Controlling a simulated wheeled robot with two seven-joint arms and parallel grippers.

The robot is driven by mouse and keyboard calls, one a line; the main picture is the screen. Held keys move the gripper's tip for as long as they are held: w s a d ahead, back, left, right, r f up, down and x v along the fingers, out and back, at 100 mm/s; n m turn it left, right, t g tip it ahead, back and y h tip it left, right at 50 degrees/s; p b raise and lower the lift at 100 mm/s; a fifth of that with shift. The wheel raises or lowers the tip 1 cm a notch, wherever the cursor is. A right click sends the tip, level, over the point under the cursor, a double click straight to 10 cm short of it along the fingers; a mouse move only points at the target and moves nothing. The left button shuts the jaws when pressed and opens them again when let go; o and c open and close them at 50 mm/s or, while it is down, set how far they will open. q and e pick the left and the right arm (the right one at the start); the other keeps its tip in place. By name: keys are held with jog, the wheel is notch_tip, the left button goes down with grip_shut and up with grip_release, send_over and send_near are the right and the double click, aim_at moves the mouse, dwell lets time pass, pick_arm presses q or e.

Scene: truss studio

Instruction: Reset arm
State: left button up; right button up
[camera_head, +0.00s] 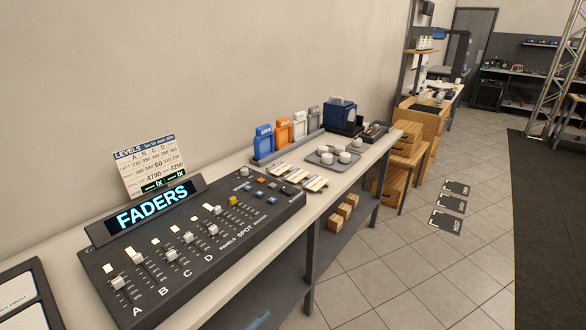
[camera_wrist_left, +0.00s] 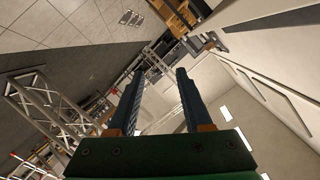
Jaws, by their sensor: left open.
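My left gripper (camera_wrist_left: 155,85) shows in the left wrist view, its two dark blue fingers apart with nothing between them. It points out into the room, away from any nearby object, and the view is tilted. Neither of my grippers or arms shows in the head view. A fader console (camera_head: 190,240) with a lit FADERS display (camera_head: 152,206) stands on the long bench in the head view. A white levels card (camera_head: 148,168) stands behind the display. I see nothing touching the left gripper.
The white bench (camera_head: 349,171) runs along the wall and holds several coloured holders (camera_head: 283,130), a grey tray (camera_head: 334,157) and a dark blue machine (camera_head: 340,115). Wooden crates (camera_head: 420,126) stand beyond it. The tiled floor (camera_head: 400,265) to the right is open. A metal truss (camera_head: 556,85) rises at far right.

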pick_arm(q)
jog(key=s+a+f+n+g+y, duration=0.3)
jog(key=s+a+f+n+y, duration=0.15)
jog(key=s+f, duration=0.5)
jog(key=s+a+f+n+g+y, duration=0.25)
jog(key=s+a+f+n, duration=0.3)
jog(key=s+f, duration=0.4)
jog(key=s+a+f+n+g+y, duration=0.1)
jog(key=s+f+g, duration=0.1)
jog(key=s, duration=0.7)
jog(key=s+a+f+n+g+y, duration=0.1)
jog(key=s+f+n+g, duration=0.1)
jog(key=s, duration=0.7)
jog(key=shift+s+a+f+g, duration=0.25)
jog(key=shift+s+f+g, duration=0.1)
jog(key=shift+f+g, duration=0.4)
jog(key=shift+w+r, duration=0.1)
